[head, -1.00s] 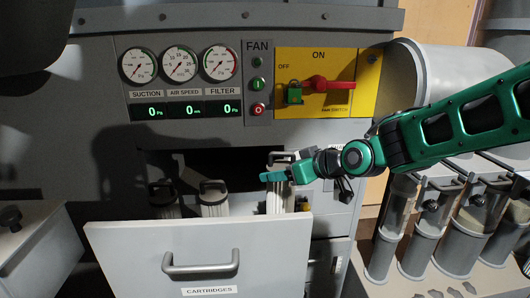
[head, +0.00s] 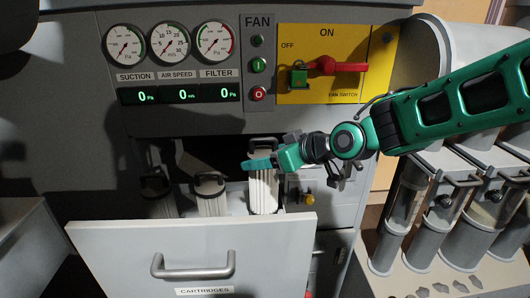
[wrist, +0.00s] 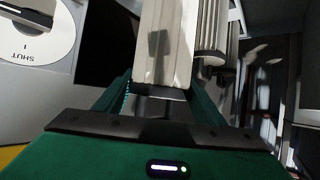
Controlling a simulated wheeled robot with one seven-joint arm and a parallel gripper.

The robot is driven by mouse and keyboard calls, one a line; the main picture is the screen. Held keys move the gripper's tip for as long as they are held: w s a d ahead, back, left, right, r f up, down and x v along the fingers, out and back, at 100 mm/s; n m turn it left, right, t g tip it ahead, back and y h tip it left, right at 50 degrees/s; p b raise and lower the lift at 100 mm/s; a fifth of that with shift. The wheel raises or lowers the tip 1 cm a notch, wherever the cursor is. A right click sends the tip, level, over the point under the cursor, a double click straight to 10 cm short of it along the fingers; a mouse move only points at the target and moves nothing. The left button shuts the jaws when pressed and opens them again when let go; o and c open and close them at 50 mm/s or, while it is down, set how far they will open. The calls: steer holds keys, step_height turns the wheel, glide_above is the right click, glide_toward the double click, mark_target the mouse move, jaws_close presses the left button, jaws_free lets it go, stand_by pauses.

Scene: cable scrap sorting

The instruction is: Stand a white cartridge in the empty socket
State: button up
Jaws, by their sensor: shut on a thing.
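My gripper (head: 264,162) is shut on a white ribbed cartridge (head: 263,192) with a dark handle on top. The cartridge stands roughly upright at the right side of the open drawer (head: 195,240). Its lower end is hidden behind the drawer front. In the wrist view the held cartridge (wrist: 165,40) sits between my green fingers. Two other cartridges stand in the drawer, a middle one (head: 210,195) and a left one (head: 158,195) in shadow. Another cartridge (wrist: 211,35) shows beside the held one in the wrist view. I cannot make out an empty socket.
The gauge panel (head: 170,45) and yellow fan switch plate (head: 365,75) are above the drawer. Clear canisters (head: 410,205) stand at the right. A dial marked SHUT (wrist: 35,35) is in the wrist view.

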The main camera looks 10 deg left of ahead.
mark_target(264, 186)
steer(key=shift+f, duration=4.4)
steer(key=shift+s, duration=0.1)
steer(key=o, duration=1.7)
steer(key=shift+c, duration=0.2)
steer(key=shift+f, duration=0.1)
steer(key=shift+d, duration=0.1)
